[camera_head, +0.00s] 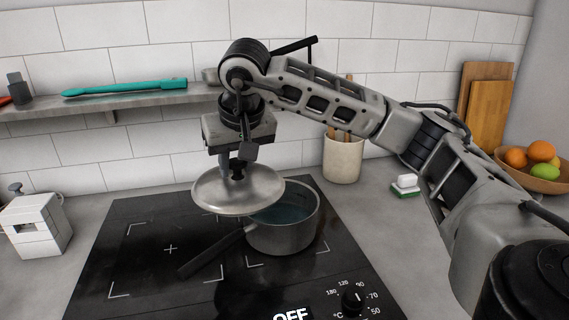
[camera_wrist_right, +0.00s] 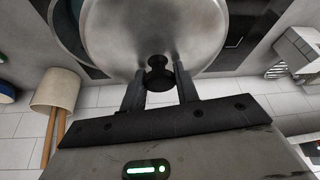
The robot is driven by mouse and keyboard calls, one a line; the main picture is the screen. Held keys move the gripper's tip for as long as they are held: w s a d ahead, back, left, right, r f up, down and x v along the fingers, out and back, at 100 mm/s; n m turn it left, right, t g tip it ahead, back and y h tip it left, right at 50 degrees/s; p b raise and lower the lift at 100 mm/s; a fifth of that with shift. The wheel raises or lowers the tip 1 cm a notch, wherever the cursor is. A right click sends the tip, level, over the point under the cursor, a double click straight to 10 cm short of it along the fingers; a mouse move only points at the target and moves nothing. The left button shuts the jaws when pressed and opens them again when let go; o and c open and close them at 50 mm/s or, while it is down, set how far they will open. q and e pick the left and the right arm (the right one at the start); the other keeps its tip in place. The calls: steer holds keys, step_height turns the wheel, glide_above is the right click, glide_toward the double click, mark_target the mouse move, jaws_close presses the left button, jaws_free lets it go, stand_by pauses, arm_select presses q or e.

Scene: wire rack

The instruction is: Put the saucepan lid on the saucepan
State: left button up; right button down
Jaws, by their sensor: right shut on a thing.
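The saucepan lid (camera_head: 238,192) is a round grey metal disc with a black knob (camera_wrist_right: 158,75). My right gripper (camera_head: 237,170) is shut on the knob and holds the lid raised, almost level, over the back left part of the saucepan. The lid also fills the top of the right wrist view (camera_wrist_right: 150,30). The grey saucepan (camera_head: 285,236) stands on the black hob, with its dark handle (camera_head: 212,252) pointing to the front left. Its right side is open and shows a bluish inside; the lid hides its left rim in the head view. My left gripper is not in view.
The black hob (camera_head: 135,240) has bare room left of the saucepan. A white box-shaped item (camera_head: 35,228) stands at left. A utensil crock (camera_head: 343,160), a sponge (camera_head: 405,188) and a fruit bowl (camera_head: 540,178) are behind and right. A shelf (camera_head: 130,98) with a teal utensil runs along the wall.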

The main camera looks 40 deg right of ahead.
mark_target(280, 177)
arm_select(q)
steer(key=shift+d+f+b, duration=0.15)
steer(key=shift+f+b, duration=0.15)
steer(key=shift+b, duration=0.35)
arm_select(e)
steer(key=s+d+f+m+h, duration=0.1)
steer(key=d+m, duration=0.1)
steer(key=d, duration=0.7)
steer(key=shift+s, duration=0.2)
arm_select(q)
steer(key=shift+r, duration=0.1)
arm_select(e)
steer(key=shift+f, duration=0.1)
arm_select(q)
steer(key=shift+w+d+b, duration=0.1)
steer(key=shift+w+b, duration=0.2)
steer(key=shift+b, duration=0.25)
arm_select(e)
step_height(280, 177, down, 3)
steer(key=shift+r, duration=0.15)
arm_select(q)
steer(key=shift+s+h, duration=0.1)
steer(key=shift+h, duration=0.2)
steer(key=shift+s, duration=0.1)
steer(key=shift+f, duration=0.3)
arm_select(e)
steer(key=shift+f, duration=1.15)
stand_by(0.6)
